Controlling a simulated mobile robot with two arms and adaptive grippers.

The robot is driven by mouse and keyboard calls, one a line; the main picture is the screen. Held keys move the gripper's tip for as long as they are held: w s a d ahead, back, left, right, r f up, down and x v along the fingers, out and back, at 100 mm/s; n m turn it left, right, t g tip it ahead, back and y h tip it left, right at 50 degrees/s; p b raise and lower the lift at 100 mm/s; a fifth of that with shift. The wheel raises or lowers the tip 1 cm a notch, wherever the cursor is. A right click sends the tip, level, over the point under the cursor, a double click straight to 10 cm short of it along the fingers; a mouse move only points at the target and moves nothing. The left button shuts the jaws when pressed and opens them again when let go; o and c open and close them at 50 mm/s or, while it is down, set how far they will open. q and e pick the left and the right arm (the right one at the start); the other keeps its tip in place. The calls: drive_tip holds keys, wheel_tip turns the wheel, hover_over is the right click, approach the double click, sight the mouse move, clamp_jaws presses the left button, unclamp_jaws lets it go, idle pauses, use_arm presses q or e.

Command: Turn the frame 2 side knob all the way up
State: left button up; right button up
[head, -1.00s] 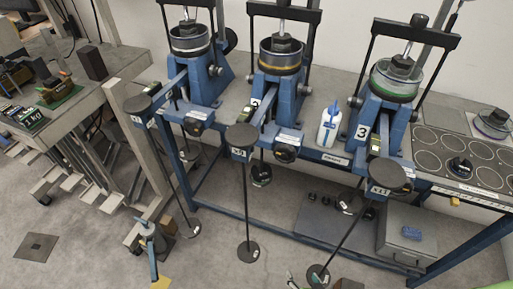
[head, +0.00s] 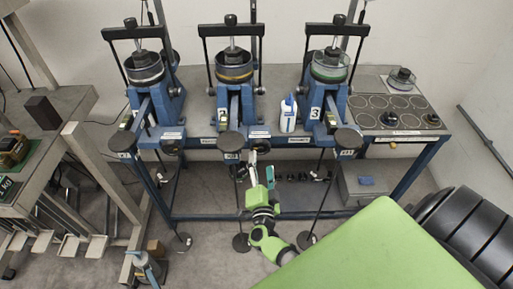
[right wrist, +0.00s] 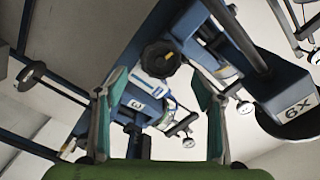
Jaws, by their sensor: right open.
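Frame 2 (head: 222,105) is the blue lever frame in the middle of the bench, with a black weight pot on top and a small "2" plate. Its side knob shows in the right wrist view as a black, lobed knob (right wrist: 160,58) on a blue housing. In the head view that knob is mostly hidden by my gripper. My right gripper (head: 254,163) is just in front of frame 2's lower front. In the right wrist view the gripper (right wrist: 160,78) is open, its two fingers either side of the knob. I cannot tell whether they touch it. My left gripper is out of view.
Frame 1 (head: 153,100) stands left and frame 3 (head: 322,100) right. A white bottle (head: 288,117) stands between frames 2 and 3. Round hangers on thin rods, such as the middle one (head: 231,142), jut out in front. A grey box (head: 367,188) sits below right.

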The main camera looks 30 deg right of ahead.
sight(261, 150)
drive_tip(key=x, duration=0.3)
drive_tip(key=shift+f+b, duration=0.15)
drive_tip(key=shift+b, duration=0.25)
drive_tip(key=b+x, duration=0.2)
drive_tip(key=x, duration=0.3)
drive_tip(key=shift+a, duration=0.15)
drive_tip(key=c, duration=1.4)
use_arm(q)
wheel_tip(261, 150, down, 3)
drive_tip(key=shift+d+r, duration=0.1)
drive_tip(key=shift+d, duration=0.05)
use_arm(e)
drive_tip(key=shift+w, duration=0.1)
drive_tip(key=shift+c, duration=0.2)
